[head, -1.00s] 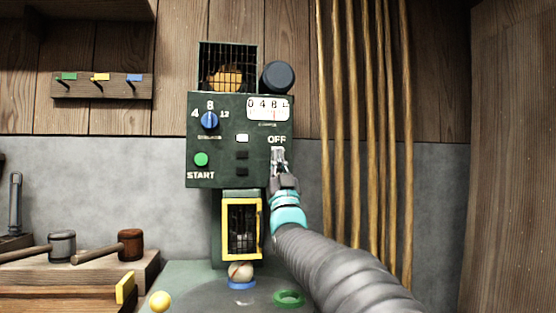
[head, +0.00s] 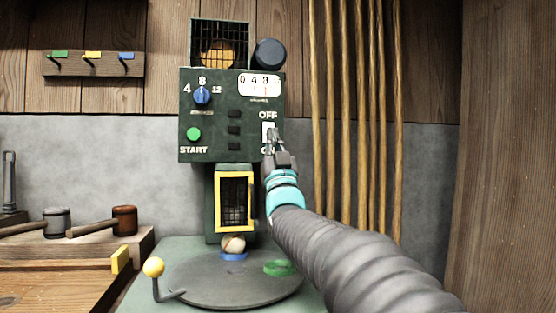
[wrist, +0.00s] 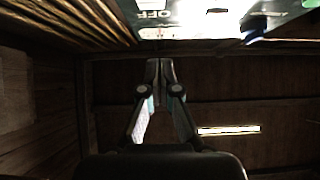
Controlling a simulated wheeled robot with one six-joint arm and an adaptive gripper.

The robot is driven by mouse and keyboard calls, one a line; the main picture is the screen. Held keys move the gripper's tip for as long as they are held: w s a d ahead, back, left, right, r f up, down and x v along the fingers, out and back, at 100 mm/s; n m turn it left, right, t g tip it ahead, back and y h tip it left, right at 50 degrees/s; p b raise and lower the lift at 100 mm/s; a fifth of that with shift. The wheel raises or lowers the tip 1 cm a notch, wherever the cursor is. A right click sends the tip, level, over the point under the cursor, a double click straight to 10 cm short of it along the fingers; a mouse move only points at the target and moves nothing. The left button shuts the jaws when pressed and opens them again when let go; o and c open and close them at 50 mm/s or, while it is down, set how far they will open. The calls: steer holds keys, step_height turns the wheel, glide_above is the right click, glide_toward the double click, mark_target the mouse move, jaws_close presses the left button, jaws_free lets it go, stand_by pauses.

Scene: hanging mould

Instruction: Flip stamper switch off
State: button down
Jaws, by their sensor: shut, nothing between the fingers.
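The stamper (head: 222,145) is a dark green machine against the wall. Its white switch (head: 265,131) sits at the right of the panel, between the OFF label above and the partly covered ON label below. My gripper (head: 271,134) is in front of the switch and hides part of it; which way the switch is tipped and whether my fingers touch it are unclear. In the wrist view my gripper (wrist: 160,62) has its fingers together with nothing between them, below the panel's OFF label (wrist: 155,13).
The panel also holds a blue dial (head: 202,96), a green START button (head: 193,134), dark indicator windows and a counter (head: 261,85). Below are a round plate (head: 215,285) and a yellow-knobbed lever (head: 153,267). Long wooden poles (head: 356,120) hang to the right.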

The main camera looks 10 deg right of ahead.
steer(key=s+r+v, duration=0.1)
steer(key=v, duration=0.5)
steer(key=shift+s+f, duration=0.2)
steer(key=shift+s, duration=0.05)
